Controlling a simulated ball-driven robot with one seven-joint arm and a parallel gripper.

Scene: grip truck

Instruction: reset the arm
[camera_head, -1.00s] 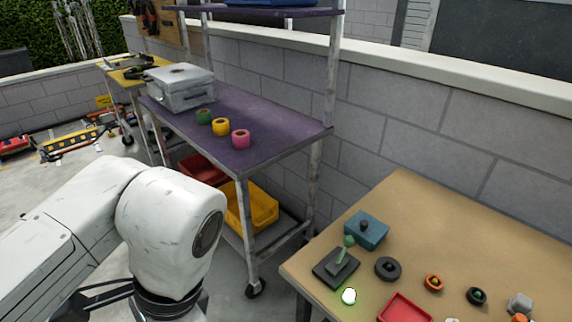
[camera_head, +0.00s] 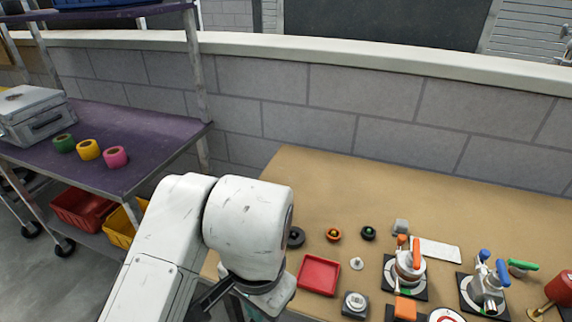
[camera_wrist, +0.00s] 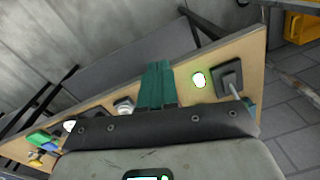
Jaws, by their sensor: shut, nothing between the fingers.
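My gripper (camera_wrist: 159,68) shows in the wrist view with its two teal fingers pressed together and nothing between them. Behind it, tilted in that view, is the tan workbench (camera_wrist: 248,58). A glowing white-green button (camera_wrist: 199,80) and a dark lever base (camera_wrist: 229,78) sit on the bench to the right of the fingers. In the head view my white arm is folded at the lower centre and covers the left front part of the bench (camera_head: 330,170). The gripper itself is mostly hidden there.
The bench holds a red tray (camera_head: 318,274), several small knobs, an orange-handled device (camera_head: 408,266) and a blue-handled one (camera_head: 487,285). A purple-topped cart (camera_head: 130,135) with three tape rolls (camera_head: 88,149) and a grey case (camera_head: 35,115) stands left. A block wall runs behind.

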